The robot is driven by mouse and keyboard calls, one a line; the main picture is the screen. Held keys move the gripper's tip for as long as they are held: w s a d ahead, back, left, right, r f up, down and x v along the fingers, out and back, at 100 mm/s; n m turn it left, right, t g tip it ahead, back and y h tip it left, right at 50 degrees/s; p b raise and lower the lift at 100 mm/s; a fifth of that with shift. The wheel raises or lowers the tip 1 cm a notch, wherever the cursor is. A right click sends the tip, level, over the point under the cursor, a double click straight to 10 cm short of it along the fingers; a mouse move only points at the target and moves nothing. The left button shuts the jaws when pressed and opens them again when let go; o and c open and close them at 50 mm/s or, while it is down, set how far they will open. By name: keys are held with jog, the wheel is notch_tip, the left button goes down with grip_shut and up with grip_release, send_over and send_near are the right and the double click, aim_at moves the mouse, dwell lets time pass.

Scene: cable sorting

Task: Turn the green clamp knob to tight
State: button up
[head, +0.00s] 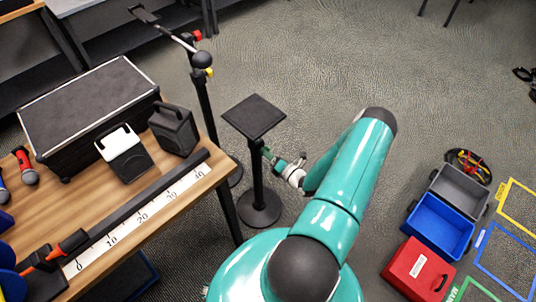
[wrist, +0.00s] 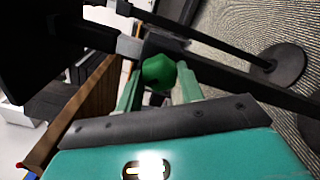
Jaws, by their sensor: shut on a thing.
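The green clamp knob (wrist: 158,73) shows in the middle of the wrist view, in front of a black post. My gripper (wrist: 160,88) has its two green fingers on either side of the knob and is shut on it. In the head view my gripper (head: 270,156) reaches the upper part of the black stand (head: 257,185), just below its square top plate (head: 254,117). The knob itself cannot be made out in the head view. Its turn position cannot be read.
A wooden table (head: 190,205) with a black case (head: 85,110), speakers and a ruler strip stands at left. A thin black stand (head: 205,100) rises behind. Blue (head: 440,225) and red (head: 418,270) boxes lie at right.

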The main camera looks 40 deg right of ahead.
jog(key=shift+m, duration=4.1)
jog(key=o, duration=1)
jog(key=s, duration=1.4)
jog(key=shift+d, duration=0.2)
